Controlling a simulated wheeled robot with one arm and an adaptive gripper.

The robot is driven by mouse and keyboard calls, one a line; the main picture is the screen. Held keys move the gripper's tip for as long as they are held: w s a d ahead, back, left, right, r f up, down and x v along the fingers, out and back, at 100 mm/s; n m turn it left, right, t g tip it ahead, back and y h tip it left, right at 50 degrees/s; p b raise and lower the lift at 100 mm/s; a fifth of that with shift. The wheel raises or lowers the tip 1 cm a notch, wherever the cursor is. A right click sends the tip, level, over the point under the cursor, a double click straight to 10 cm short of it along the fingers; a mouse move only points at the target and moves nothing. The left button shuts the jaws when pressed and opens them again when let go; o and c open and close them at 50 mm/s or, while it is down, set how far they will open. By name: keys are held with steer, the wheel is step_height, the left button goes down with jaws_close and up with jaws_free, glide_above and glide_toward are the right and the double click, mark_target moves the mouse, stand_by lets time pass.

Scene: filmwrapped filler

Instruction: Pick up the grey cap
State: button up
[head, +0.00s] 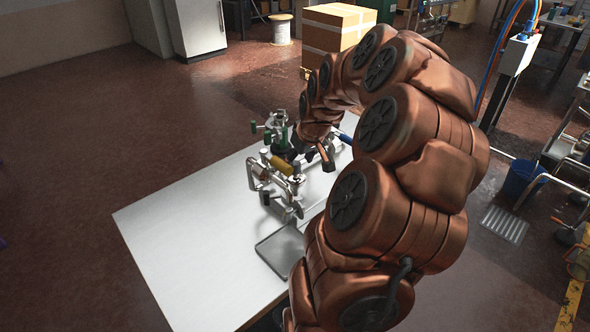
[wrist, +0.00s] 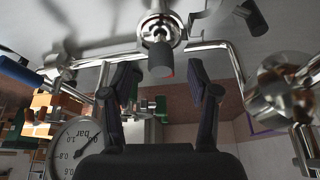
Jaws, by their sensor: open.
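The grey cap (wrist: 160,58) is a short dark grey cylinder with a trace of red at its edge. In the wrist view it sits on a shiny metal fitting at the top middle. My gripper (wrist: 162,78) is open, with one dark finger on each side of the cap and visible gaps between. I cannot tell whether the cap lies fully between the pads. In the head view my gripper (head: 307,158) is down at the pipe assembly (head: 277,178) on the white table (head: 180,235); the cap cannot be made out there.
A pressure gauge (wrist: 76,145) and a blue handle (wrist: 20,73) are close by on the left in the wrist view. A round metal fitting (wrist: 277,92) is on the right. A grey tray (head: 280,250) lies on the table; the table's left part is clear.

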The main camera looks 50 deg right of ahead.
mark_target(297, 164)
steer(key=shift+p+x, duration=0.4)
steer(key=shift+x, duration=1.45)
jaws_close()
